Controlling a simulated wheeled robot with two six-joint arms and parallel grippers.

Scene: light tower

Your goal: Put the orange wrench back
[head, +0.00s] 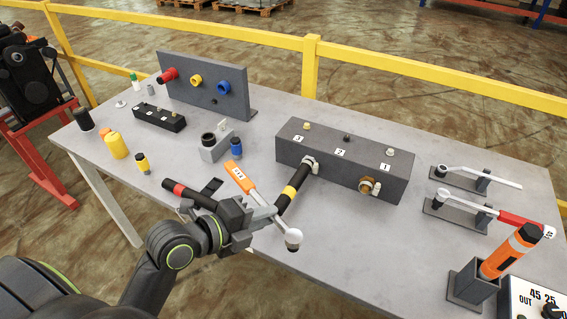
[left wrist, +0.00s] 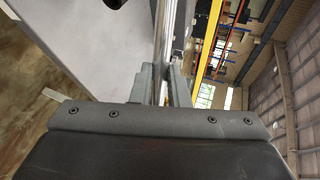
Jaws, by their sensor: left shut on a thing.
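The orange wrench (head: 240,177) has an orange labelled handle and a metal shaft with a round socket head at its near end. My left gripper (head: 262,213) is shut on its metal shaft, over the front part of the table. The handle points up and left in the head view, and the head points down and right. In the left wrist view the metal shaft (left wrist: 163,45) runs between the fingers. On the right, a grey holder bears a red-handled wrench (head: 495,212), and another holder behind it bears a plain metal one (head: 480,175). My right gripper is not in view.
A long grey box (head: 345,165) with numbered labels stands behind the gripper, with a yellow-banded black cylinder (head: 293,190) at its front. A red-banded black cylinder (head: 185,192) lies left. An orange-black cylinder (head: 508,250) stands in a holder at right. The front right tabletop (head: 385,240) is clear.

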